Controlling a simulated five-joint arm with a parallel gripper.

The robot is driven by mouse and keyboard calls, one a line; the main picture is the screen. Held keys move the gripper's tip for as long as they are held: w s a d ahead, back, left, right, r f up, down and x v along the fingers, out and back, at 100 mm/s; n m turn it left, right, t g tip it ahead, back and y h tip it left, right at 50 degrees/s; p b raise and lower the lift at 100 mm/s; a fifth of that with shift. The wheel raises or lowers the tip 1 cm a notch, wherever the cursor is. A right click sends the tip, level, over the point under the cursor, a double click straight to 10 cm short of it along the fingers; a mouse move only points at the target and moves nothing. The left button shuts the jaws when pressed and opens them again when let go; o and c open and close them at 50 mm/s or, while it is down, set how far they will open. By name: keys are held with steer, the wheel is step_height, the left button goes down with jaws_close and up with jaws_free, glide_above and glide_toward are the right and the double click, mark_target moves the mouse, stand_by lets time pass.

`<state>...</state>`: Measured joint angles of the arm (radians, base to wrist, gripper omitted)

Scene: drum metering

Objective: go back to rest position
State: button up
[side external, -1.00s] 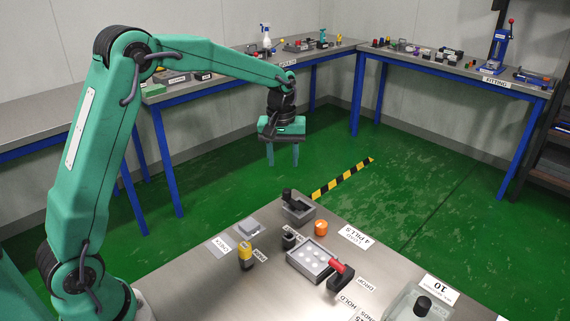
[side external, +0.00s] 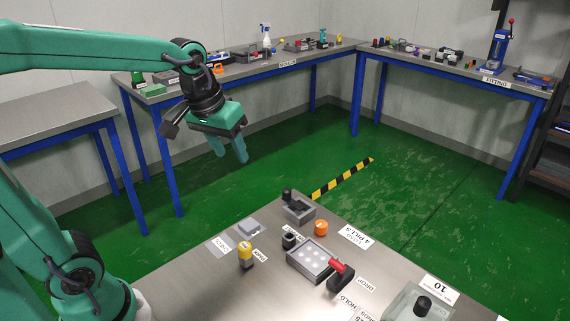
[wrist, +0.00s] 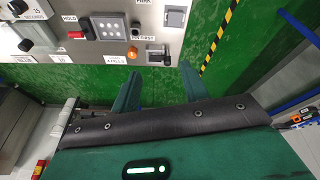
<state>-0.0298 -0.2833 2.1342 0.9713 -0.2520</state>
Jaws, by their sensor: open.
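My gripper (side external: 229,149) is open and empty in the side external view. It hangs in the air over the green floor, beyond the left back edge of the steel work table (side external: 185,277). Its two fingers point down and slightly right. In the wrist view my gripper (wrist: 158,84) shows two fingers spread apart with nothing between them. The work table's edge, with its fixtures, lies ahead of the fingertips there. What the rest position looks like is not marked in either view.
The work table holds a white-dotted tray block (side external: 311,260), a red-handled lever (side external: 341,272), an orange knob (side external: 321,228), a yellow-topped piece (side external: 245,254) and a dark-handled grey box (side external: 298,206). Blue-legged benches (side external: 300,60) line the walls. Floor around my gripper is clear.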

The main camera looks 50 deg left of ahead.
steer(key=s+d+f+m+t, duration=0.1)
steer(key=s+f+m+t, duration=0.1)
steer(key=s, duration=0.8)
steer(key=shift+s+m, duration=0.35)
steer(key=shift+m, duration=0.25)
stand_by(0.3)
